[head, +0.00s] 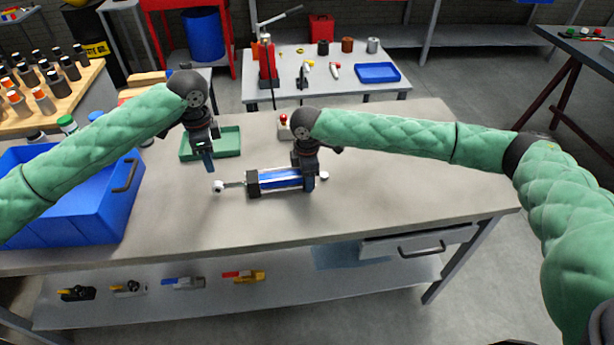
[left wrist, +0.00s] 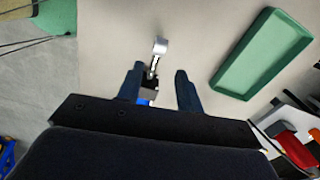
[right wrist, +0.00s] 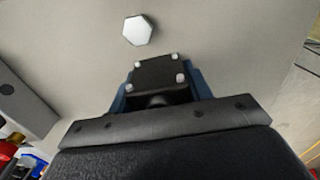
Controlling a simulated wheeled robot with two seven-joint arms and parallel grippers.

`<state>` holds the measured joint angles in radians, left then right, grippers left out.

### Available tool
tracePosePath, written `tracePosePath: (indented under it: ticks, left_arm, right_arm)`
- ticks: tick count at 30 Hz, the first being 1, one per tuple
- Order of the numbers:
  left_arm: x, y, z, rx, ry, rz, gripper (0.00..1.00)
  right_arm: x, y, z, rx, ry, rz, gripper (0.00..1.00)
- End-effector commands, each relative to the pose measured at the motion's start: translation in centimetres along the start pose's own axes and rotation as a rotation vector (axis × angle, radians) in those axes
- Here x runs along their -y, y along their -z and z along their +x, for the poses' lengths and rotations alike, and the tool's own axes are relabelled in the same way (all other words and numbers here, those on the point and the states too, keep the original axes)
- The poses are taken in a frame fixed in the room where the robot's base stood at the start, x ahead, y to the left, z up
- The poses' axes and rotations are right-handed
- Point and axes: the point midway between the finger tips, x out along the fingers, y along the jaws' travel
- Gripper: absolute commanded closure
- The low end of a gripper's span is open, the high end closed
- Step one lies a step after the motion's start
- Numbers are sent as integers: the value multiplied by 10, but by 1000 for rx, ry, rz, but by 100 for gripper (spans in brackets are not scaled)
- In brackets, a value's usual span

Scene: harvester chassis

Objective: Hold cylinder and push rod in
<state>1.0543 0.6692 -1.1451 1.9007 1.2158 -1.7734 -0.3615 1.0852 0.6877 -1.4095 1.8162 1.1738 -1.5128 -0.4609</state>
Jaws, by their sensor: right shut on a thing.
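The cylinder (head: 280,180) has a blue barrel and black end caps and lies sideways on the grey bench. Its silver rod (head: 234,185) sticks out at the left with a pale eye (head: 218,187) on its end. My right gripper (head: 304,178) is shut on the cylinder near its right end. In the right wrist view a black end cap (right wrist: 160,75) sits between the fingers, with a pale hexagonal piece (right wrist: 138,30) beyond. My left gripper (head: 208,170) is open and empty above and behind the rod. In the left wrist view the rod (left wrist: 153,68) shows between its fingers.
A green tray (head: 228,144) lies behind the left gripper. A small device with a red button (head: 283,120) stands behind the right gripper. A large blue bin (head: 95,215) takes up the bench's left end. The bench front and right side are clear.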

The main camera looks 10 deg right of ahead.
Motion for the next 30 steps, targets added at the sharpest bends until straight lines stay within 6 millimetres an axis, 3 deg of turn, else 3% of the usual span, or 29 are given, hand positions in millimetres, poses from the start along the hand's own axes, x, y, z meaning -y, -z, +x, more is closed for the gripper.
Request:
tracePosePath:
  ticks: [12, 14, 23, 30]
  left_arm:
    - [0, 0, 0, 0, 0, 0, 64]
    - [0, 0, -1, 0, 0, 1, 55]
    - [1, -4, -24, 0, 2, 90, 55]
    - [0, -5, -3, 1, -3, 100, 55]
  right_arm:
    - [-1, 0, -1, -1, -1, 1, 92]
    - [-1, 0, -1, -1, -1, 1, 92]
    - [-1, 0, -1, -1, -2, 1, 92]
    - [-1, 0, -1, -1, -2, 1, 92]
